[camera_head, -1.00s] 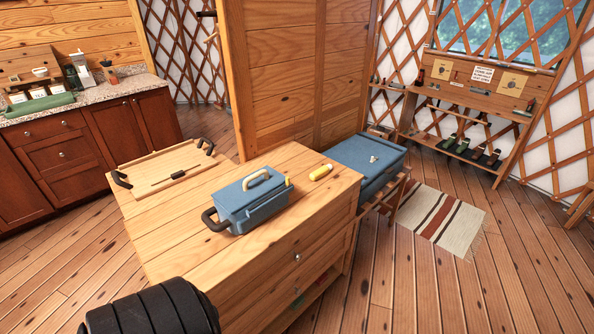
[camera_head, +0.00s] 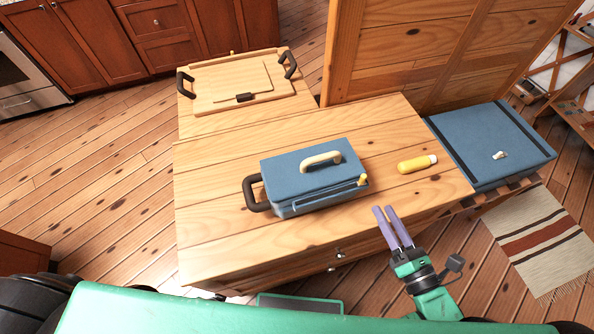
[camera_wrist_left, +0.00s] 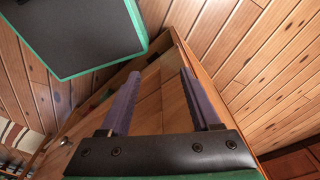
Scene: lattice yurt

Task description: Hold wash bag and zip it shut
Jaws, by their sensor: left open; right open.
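The blue wash bag (camera_head: 305,172) stands on the wooden chest top in the head view. It has a cream handle on its lid, a black loop at its left end and a small yellow tab (camera_head: 363,180) at its right front corner. My right gripper (camera_head: 384,208) has purple fingers, open and empty, at the chest's front edge, right of and in front of the bag, not touching it. My left gripper (camera_wrist_left: 158,84) shows only in the left wrist view, open and empty, with the chest's wooden side beyond its fingers.
A wooden tray (camera_head: 215,88) with black handles is at the back left. A blue chest (camera_head: 490,145) with a small white item stands at the right. The chest top's front left is clear.

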